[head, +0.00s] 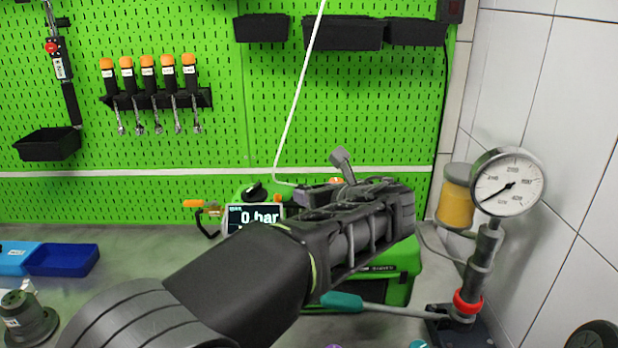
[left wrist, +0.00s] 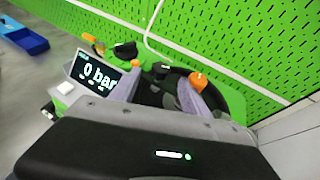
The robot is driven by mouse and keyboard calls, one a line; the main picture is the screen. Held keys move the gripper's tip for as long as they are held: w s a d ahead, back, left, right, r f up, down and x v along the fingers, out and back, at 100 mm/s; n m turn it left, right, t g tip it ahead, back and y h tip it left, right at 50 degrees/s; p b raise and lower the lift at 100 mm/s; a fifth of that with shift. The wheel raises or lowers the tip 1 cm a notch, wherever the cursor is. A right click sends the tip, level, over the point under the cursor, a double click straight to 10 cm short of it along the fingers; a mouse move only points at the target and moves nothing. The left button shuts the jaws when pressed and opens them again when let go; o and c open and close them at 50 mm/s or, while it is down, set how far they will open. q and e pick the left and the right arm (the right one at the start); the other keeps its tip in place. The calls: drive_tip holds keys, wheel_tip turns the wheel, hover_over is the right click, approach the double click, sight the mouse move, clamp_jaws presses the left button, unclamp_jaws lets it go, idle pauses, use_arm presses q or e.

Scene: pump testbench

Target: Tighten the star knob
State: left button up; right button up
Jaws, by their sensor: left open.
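A black knob (head: 254,192) sits on top of the green pump unit (head: 400,282), left of my arm in the head view. It also shows in the left wrist view (left wrist: 125,50), beyond the left finger; I cannot tell for sure that it is the star knob. My left gripper (left wrist: 158,78) is open above the unit, its grey fingers apart on either side of dark parts. An orange cap (left wrist: 198,80) is beside the right finger. My left arm hides much of the unit in the head view. My right gripper is not in view.
A display (head: 254,217) reads 0 bar. A pressure gauge (head: 508,184) stands at right on a column with a red ring (head: 467,302). A teal-handled lever (head: 342,301) lies in front of the unit. A blue bin (head: 62,260) is at left, with bare bench beside it.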

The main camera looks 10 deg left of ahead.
sight(304, 188)
use_arm(q)
drive_tip(key=shift+w, duration=0.25)
drive_tip(key=shift+s+r, duration=0.1)
drive_tip(key=shift+s, duration=0.05)
drive_tip(key=shift+p+x, duration=0.7)
drive_tip(key=shift+x, duration=3.25)
clamp_jaws()
